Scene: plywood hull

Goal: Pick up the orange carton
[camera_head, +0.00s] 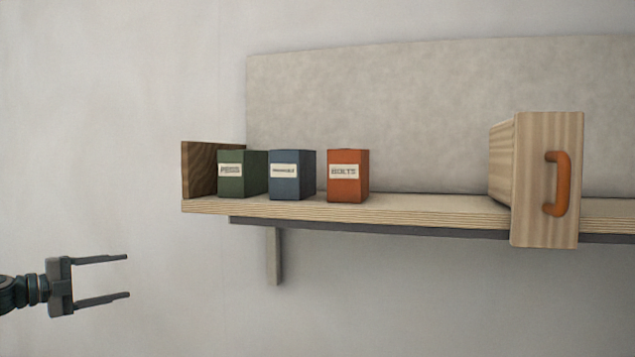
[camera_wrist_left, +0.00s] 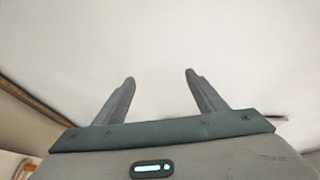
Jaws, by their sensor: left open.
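The orange carton (camera_head: 348,176), labelled BOLTS, stands upright on the plywood shelf (camera_head: 430,212) in the head view, the rightmost of three cartons. My left gripper (camera_head: 128,276) is open and empty at the lower left, below the shelf and well to the left of the carton. In the left wrist view its two fingers (camera_wrist_left: 160,80) are spread apart with only a pale surface beyond them. The carton cannot be made out in that view. My right gripper is not in view.
A blue carton (camera_head: 292,174) and a green carton (camera_head: 241,172) stand left of the orange one. A dark wooden end piece (camera_head: 198,170) closes the shelf's left end. A wooden box with an orange handle (camera_head: 557,184) sits at the right. The shelf between is bare.

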